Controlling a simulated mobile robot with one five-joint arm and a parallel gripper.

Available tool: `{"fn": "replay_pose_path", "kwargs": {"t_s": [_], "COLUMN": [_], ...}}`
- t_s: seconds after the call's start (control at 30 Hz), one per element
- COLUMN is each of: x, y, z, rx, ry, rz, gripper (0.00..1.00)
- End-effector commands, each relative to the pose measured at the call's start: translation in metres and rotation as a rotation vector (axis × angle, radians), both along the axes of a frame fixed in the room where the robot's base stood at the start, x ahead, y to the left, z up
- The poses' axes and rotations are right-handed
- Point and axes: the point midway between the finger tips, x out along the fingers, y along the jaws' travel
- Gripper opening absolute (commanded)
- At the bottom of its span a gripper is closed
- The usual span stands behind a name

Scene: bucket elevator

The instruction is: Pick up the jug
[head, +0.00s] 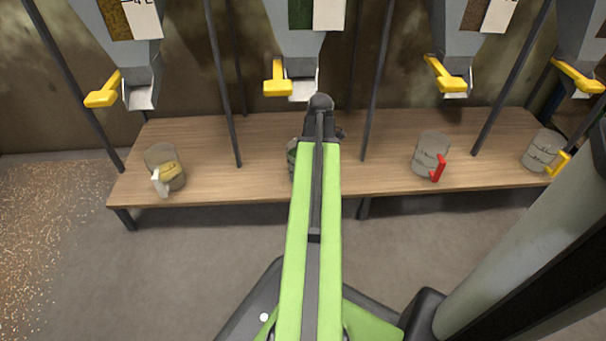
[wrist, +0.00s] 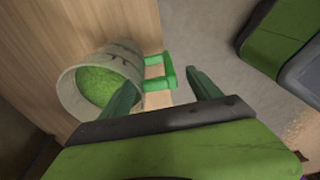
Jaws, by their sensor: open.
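The jug (wrist: 105,82) is grey and translucent, with green grains inside and a green handle (wrist: 165,72). It stands on the wooden bench, left of my gripper in the wrist view. My gripper (wrist: 163,82) is open, with its two green fingers apart. The handle appears just beyond and between the fingertips; I cannot tell whether they touch it. In the head view my green arm hides most of this jug, and only a sliver of it (head: 291,158) shows at the arm's left edge. My fingers are hidden there.
Other grey jugs stand on the bench (head: 240,180): one with a white handle (head: 164,166) at left, one with a red handle (head: 430,155) and one with a yellow handle (head: 544,150) at right. Grey chutes (head: 300,45) with yellow levers hang above. Thin dark posts rise between them.

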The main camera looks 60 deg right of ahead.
Motion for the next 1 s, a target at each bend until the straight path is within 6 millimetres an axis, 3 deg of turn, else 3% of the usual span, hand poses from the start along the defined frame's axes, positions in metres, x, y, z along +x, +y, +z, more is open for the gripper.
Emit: {"fn": "replay_pose_path", "kwargs": {"t_s": [0.03, 0.13, 0.4, 0.9, 1.0], "x": [0.002, 0.004, 0.005, 0.005, 0.005], "y": [-0.001, 0.001, 0.002, 0.002, 0.002], "z": [-0.019, -0.033, -0.031, -0.031, -0.031], "rx": [0.000, 0.000, 0.000, 0.001, 0.000], "ry": [0.000, 0.000, 0.000, 0.000, 0.000], "rz": [0.000, 0.000, 0.001, 0.002, 0.002], "gripper": [0.72, 0.72, 0.71, 0.06, 0.00]}}
